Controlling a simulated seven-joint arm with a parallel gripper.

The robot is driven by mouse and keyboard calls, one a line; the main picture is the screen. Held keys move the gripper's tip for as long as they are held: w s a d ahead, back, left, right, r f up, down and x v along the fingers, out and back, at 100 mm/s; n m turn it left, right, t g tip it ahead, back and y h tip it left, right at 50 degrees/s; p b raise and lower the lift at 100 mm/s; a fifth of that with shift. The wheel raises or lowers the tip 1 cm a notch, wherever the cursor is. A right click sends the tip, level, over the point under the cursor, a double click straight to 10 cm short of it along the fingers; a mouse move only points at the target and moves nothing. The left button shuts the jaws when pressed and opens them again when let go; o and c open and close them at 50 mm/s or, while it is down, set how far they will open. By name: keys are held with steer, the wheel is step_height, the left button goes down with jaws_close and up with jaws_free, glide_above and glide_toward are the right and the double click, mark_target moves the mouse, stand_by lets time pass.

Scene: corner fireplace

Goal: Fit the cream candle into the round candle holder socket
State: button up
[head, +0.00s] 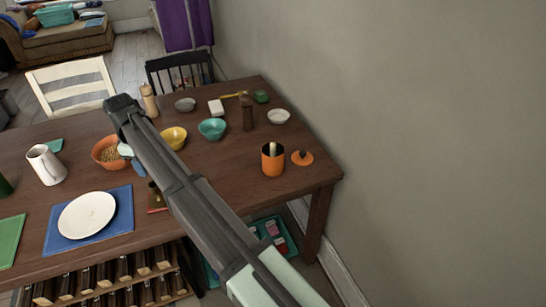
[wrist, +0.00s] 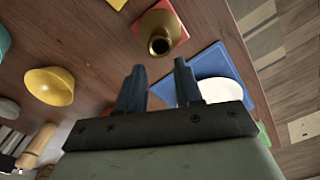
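A cream stick-like piece (head: 273,149), which looks like the candle, stands in an orange canister (head: 273,164) at the right of the table in the head view. Only its top shows. The round brass holder (wrist: 160,45) sits on a red mat (wrist: 172,18) in the wrist view, its dark socket facing the camera. In the head view the holder (head: 154,191) is mostly hidden by my arm. My gripper (wrist: 158,78) is open, with nothing between its two blue fingers. In the head view my gripper (head: 138,168) is above the table by the holder, far left of the canister.
An orange lid (head: 302,158) lies right of the canister. A brown mill (head: 248,113), teal bowl (head: 212,128) and yellow bowl (head: 174,137) stand behind and left of it. A white plate (head: 87,214) lies on a blue mat (head: 121,213). A wall bounds the right side.

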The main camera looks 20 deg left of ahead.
steer(key=w+d+m, duration=0.2)
steer(key=w+d, duration=0.4)
steer(key=w, duration=0.4)
step_height(320, 180, up, 4)
steer(key=m, duration=0.5)
glide_above(273, 153)
steer(key=w, duration=0.1)
steer(key=shift+w+a+f, duration=0.15)
steer(key=shift+a, duration=0.05)
steer(key=shift+s+d, duration=0.1)
steer(key=shift+s, duration=0.15)
steer(key=shift+f+m, duration=0.1)
steer(key=shift+m, duration=0.5)
steer(key=shift+f, duration=0.3)
step_height(273, 153, down, 13)
steer(key=shift+w+f, duration=0.1)
